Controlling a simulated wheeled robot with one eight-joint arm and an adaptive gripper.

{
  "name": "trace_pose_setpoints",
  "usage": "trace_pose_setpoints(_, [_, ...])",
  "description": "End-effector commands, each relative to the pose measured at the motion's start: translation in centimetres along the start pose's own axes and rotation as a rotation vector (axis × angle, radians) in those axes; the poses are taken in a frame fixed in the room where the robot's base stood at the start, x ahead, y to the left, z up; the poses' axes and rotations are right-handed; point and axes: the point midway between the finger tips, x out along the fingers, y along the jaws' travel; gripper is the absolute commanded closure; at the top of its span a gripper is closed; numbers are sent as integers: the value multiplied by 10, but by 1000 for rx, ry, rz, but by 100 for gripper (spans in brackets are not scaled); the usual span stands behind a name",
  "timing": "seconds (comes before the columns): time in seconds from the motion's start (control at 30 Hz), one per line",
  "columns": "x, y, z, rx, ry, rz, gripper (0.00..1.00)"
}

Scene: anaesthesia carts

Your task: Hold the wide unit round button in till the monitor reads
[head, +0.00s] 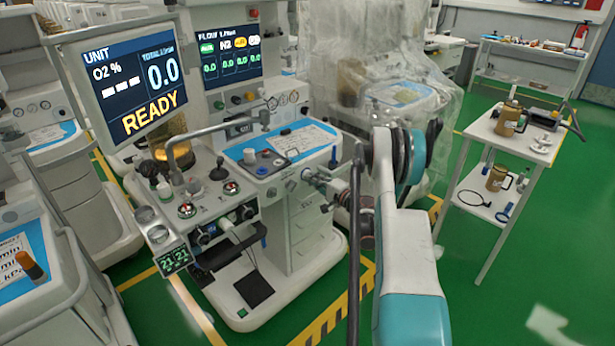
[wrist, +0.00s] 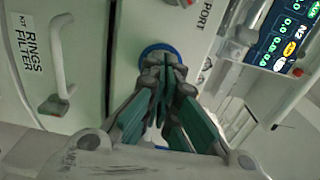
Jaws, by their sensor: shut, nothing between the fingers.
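The monitor (head: 130,80) at the upper left of the head view shows "UNIT", "O2 %" with dashes, 0.0 and a yellow "READY". The wide unit (head: 305,215) is a pale cart with drawers and a blue-edged worktop. In the wrist view a round blue-rimmed button (wrist: 152,50) sits on a pale panel, mostly hidden behind my fingertips. My gripper (wrist: 168,66) is shut and empty, its tips over the button. In the head view my gripper (head: 322,186) reaches the unit's right side. I cannot tell whether the button is pressed in.
A second screen (head: 230,50) shows flow readings. A plastic-draped machine (head: 400,95) stands behind my arm. A side table (head: 510,140) with jugs is at the right. In the wrist view a drawer handle (wrist: 60,60) is left of the button. Green floor is open at the right.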

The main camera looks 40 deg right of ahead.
Motion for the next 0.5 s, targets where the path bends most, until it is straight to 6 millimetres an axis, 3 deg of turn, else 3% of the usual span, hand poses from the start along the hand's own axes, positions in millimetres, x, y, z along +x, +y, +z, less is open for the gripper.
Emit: trace_pose_setpoints(0.5, [10,0,1,0,-1,0,100])
